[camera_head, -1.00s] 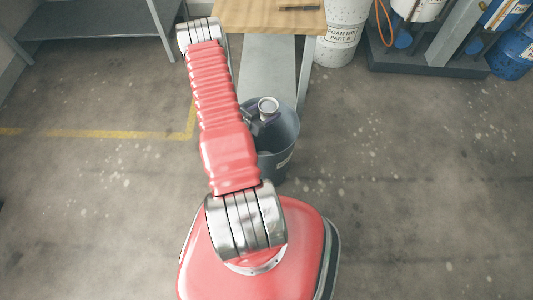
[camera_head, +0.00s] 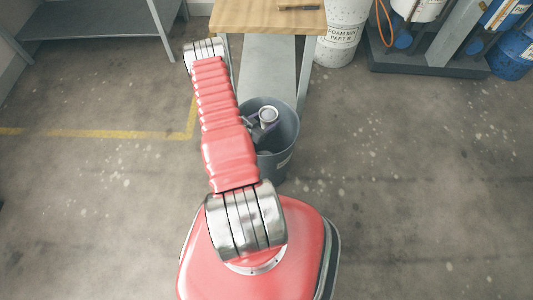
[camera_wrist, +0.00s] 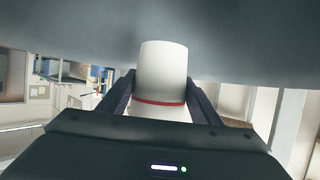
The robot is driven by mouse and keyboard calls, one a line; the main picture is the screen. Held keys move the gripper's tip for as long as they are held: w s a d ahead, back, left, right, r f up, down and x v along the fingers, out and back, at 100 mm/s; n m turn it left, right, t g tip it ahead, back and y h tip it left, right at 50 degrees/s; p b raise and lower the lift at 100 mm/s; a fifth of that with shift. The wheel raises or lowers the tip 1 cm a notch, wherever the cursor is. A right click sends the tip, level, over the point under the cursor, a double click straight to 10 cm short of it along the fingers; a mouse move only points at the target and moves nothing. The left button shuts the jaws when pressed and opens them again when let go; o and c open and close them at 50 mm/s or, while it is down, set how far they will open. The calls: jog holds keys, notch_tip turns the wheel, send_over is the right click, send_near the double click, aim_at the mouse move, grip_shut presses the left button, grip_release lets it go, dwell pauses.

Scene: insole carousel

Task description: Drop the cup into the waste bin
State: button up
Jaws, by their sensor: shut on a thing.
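The cup (camera_wrist: 163,72) is white with a red band and sits between the two dark fingers of my gripper (camera_wrist: 160,98) in the wrist view. My gripper is shut on it. In the head view the cup's round top (camera_head: 268,114) shows within the outline of the grey waste bin (camera_head: 287,133), right of my red arm. My gripper (camera_head: 260,122) is partly hidden behind the arm there. The bin's grey wall (camera_wrist: 70,30) fills the upper part of the wrist view behind the cup. The bin's left side is covered by my arm.
A wooden-topped table (camera_head: 250,18) stands just behind the bin. A white drum (camera_head: 342,30) and a rack with blue drums (camera_head: 512,52) stand at the back right. A grey shelf (camera_head: 90,22) is at the back left. The floor right of the bin is clear.

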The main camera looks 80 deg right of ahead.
jog(key=o, duration=1.1)
jog(key=v, duration=1.3)
jog(key=shift+w+a, duration=0.2)
jog(key=shift+a, duration=0.2)
jog(key=shift+w, duration=0.1)
